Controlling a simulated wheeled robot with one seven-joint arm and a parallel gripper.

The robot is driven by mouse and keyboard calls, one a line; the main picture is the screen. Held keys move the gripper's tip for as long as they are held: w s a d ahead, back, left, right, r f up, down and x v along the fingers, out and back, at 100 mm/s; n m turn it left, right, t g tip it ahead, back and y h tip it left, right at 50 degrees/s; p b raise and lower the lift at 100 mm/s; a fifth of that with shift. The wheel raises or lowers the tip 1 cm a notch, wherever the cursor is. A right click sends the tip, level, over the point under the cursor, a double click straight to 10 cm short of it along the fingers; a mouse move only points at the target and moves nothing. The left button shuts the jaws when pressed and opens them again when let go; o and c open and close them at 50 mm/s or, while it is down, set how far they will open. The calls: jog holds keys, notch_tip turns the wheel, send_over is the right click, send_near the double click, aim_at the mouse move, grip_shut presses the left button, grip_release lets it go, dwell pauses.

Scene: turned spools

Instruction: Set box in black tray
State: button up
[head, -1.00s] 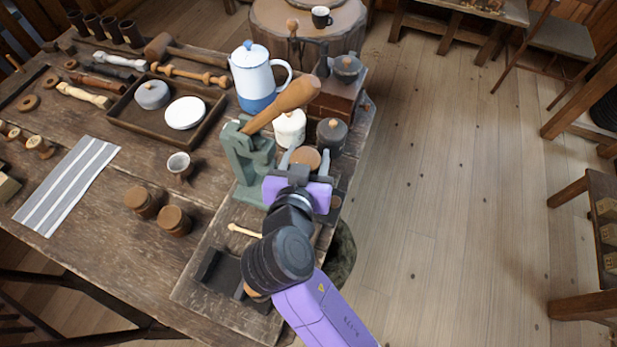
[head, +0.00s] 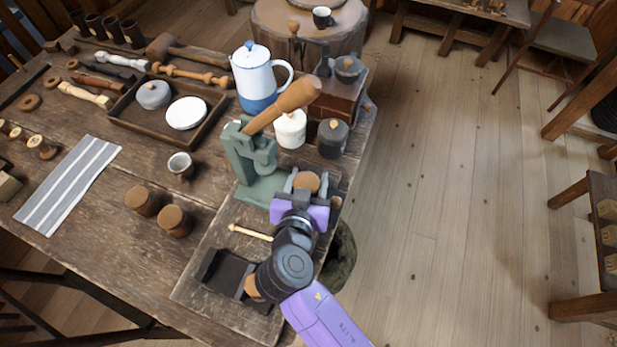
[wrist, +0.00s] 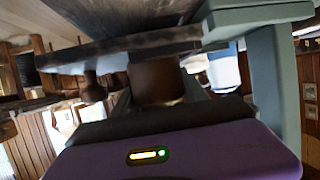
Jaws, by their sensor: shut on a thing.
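My gripper (head: 307,184) is shut on a round brown wooden box (head: 306,180), near the right edge of the table. The box shows between the fingers in the wrist view (wrist: 157,82). The black tray (head: 224,272) lies on a wooden board, nearer and to the left of my gripper. Another round wooden piece (head: 252,289) shows at the tray's right side, partly hidden by my arm. Whether the held box touches the board below cannot be told.
A green press with a wooden lever (head: 245,160) stands just left of my gripper. A small light wooden stick (head: 250,232) lies on the board (head: 205,297). Two round brown boxes (head: 158,212) stand to the left. A white jar (head: 290,130) and a dark jar (head: 332,138) stand behind.

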jog(key=o, duration=1.4)
jog(key=shift+r, duration=0.1)
jog(key=shift+s+a, duration=0.1)
jog(key=shift+s, duration=0.25)
jog(key=v, duration=1.1)
jog(key=shift+s+r+b, duration=0.1)
jog(key=shift+r+b, duration=0.1)
jog(key=shift+b, duration=0.15)
